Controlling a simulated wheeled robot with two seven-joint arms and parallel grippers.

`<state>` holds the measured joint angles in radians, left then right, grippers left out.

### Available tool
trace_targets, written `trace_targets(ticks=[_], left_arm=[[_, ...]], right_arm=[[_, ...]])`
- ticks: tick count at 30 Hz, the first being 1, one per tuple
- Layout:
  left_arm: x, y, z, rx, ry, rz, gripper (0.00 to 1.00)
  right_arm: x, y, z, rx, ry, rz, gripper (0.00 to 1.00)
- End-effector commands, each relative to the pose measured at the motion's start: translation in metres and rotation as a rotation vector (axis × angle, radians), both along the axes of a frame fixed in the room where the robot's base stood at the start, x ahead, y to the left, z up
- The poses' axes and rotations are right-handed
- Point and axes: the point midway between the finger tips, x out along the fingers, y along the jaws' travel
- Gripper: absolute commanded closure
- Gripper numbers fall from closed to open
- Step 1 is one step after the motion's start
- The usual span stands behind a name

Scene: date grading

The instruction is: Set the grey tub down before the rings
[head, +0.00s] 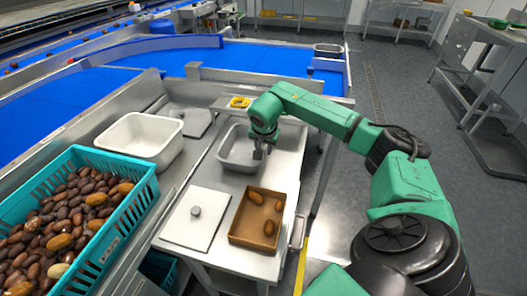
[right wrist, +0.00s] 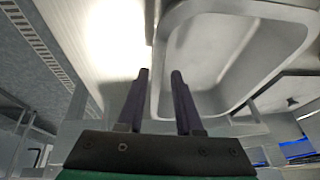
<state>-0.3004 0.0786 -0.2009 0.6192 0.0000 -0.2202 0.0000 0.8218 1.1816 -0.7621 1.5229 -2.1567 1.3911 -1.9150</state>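The grey tub (head: 226,163) stands upright on the light bench top, in front of the yellow rings (head: 239,102), which lie on a small raised ledge behind it. My right gripper (head: 257,154) points down at the tub's right side. In the right wrist view the two dark fingers (right wrist: 160,75) stand apart, one on each side of the tub's near wall; the tub (right wrist: 225,60) fills the upper right there. The fingers look open around the rim, with no clear grip. My left gripper is in neither view.
A brown box (head: 238,238) with a few dates stands in front of the tub, beside a white lidded plate (head: 183,222) with a knob. A white tub (head: 112,143) and a teal crate (head: 128,207) full of dates are at left. Blue conveyors (head: 250,62) run behind.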

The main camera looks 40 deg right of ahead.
Motion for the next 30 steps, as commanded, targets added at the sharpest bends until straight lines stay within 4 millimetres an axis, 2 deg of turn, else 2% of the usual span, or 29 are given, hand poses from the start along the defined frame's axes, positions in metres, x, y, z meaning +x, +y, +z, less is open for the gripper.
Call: trace_targets(ticks=[6, 9, 12, 30], left_arm=[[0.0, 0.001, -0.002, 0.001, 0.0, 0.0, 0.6], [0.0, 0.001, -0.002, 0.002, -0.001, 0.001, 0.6], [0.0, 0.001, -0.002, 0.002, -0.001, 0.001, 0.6], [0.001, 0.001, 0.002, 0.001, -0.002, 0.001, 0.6]], right_arm=[[-0.018, 0.015, 0.056, -0.001, -0.005, 0.001, 0.65], [-0.025, 0.02, 0.075, -0.001, -0.003, 0.0, 0.65], [-0.029, 0.023, 0.086, -0.001, -0.001, 0.001, 0.65], [-0.031, 0.024, 0.093, 0.0, 0.001, 0.0, 0.65]])
